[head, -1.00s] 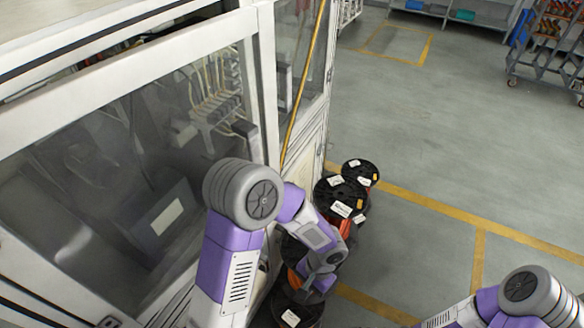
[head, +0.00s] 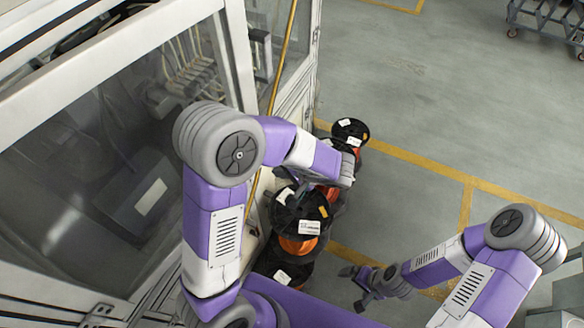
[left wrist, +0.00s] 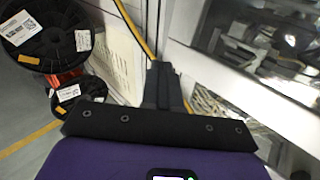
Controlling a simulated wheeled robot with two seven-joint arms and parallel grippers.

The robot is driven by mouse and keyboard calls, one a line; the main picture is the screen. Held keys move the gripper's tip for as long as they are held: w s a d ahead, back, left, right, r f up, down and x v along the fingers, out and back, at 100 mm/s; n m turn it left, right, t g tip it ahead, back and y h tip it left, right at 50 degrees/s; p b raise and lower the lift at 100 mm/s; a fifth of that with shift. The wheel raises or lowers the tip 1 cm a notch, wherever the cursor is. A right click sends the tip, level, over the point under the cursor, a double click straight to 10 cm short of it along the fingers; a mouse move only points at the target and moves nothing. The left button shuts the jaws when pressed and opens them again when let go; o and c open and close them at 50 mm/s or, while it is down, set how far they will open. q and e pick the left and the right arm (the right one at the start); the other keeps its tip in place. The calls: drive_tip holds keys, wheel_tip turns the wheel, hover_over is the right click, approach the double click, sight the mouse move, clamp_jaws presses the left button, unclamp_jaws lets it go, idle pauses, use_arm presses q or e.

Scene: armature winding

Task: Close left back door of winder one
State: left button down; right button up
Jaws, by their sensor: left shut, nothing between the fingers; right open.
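The winder (head: 235,60) is a white-framed machine on the left of the head view. Its large glass panel in a white frame (head: 120,150) fills the left side; I cannot tell for certain which door this is. My left arm bends in front of it, its forearm reaching right past the corner post. My left gripper (left wrist: 162,82) is shut and empty in the left wrist view, close to a white frame edge (left wrist: 225,75) with glass; contact cannot be told. In the head view it is mostly hidden by the forearm. My right gripper (head: 360,287) is open and empty, low over the floor.
Black spools (head: 298,212) with orange wire stand stacked beside the winder, close to my left forearm; they also show in the left wrist view (left wrist: 40,35). A yellow cable (head: 284,50) runs down the winder's side. A grey cart (head: 545,20) stands far right. The floor between is clear.

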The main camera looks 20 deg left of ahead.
use_arm(q)
drive_tip(key=a, duration=0.1)
drive_tip(key=w+a+f, duration=0.1)
drive_tip(key=a, duration=0.1)
drive_tip(key=a+p, duration=0.1)
drive_tip(key=a, duration=0.1)
drive_tip(key=shift+w+a+f, duration=0.15)
drive_tip(key=shift+a+f, duration=0.05)
drive_tip(key=shift+f, duration=0.05)
drive_tip(key=shift+a, duration=0.1)
